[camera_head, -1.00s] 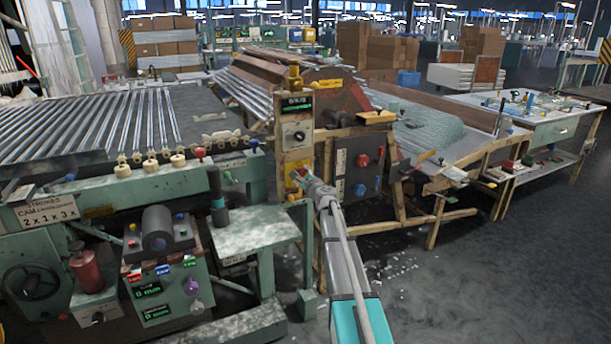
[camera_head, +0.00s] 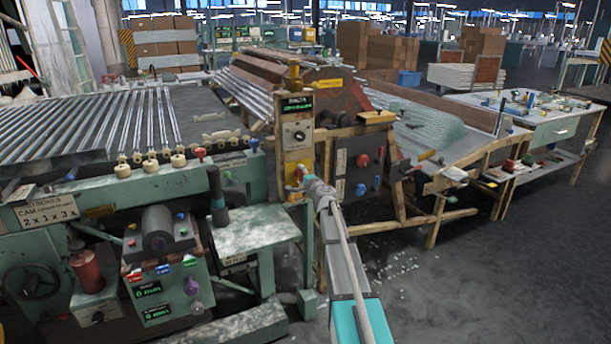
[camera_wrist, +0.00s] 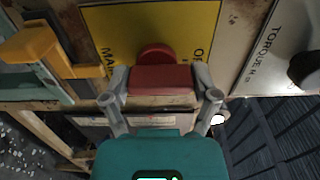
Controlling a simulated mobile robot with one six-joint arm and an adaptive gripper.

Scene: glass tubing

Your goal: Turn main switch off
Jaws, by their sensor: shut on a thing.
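The main switch is a red rotary knob with a bar-shaped handle (camera_wrist: 161,80) on a yellow plate (camera_wrist: 190,25) in the wrist view. The plate has partly hidden lettering, "MA…" at left and "O…" at right. My gripper (camera_wrist: 161,88) is shut on the red handle, one grey finger at each end. The handle lies across the picture, level with the fingers. In the head view my gripper (camera_head: 310,184) is at the lower part of the beige control post (camera_head: 297,155), and it mostly hides the switch.
A white "TORQUE" plate (camera_wrist: 272,50) with a dark knob is at right in the wrist view. A yellow-orange part (camera_wrist: 38,45) stands out close by at left. In the head view a dark panel (camera_head: 350,173) with red and blue knobs is just right of my gripper.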

